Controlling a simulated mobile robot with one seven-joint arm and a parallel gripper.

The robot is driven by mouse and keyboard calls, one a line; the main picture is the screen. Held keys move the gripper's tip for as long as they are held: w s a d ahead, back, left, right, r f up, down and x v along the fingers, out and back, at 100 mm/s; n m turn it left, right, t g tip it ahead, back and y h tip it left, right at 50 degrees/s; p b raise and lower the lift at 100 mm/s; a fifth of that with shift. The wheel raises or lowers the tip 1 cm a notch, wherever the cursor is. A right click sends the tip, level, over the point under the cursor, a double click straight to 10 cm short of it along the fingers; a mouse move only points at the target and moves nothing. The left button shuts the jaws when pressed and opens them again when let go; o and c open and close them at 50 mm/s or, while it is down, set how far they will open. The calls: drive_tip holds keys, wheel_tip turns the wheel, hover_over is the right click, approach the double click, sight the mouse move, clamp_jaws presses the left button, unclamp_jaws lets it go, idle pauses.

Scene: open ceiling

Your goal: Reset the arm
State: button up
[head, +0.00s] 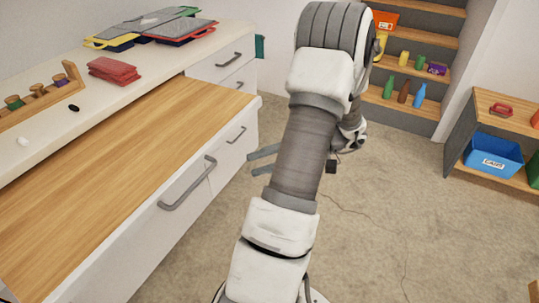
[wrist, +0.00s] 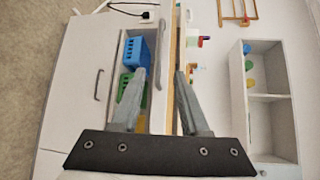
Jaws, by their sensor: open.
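My gripper (head: 262,160) shows in the head view as two grey fingers pointing left, partly behind my own arm. The fingers are apart with nothing between them. They are above the floor, to the right of the white drawer cabinet (head: 186,222), and touch nothing that I can see. In the wrist view the two fingers of my gripper (wrist: 162,75) also stand apart and empty. My arm rises through the middle of the head view and bends over at the top.
The wooden counter (head: 130,150) is bare. Red folded items (head: 114,70) lie on the white ledge behind it. Shelves with bottles (head: 419,95) stand at the back right. A blue bin (head: 494,156) sits on a right-hand shelf. The floor (head: 400,210) right of my arm is clear.

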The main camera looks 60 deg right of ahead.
drive_tip(key=shift+v, duration=1)
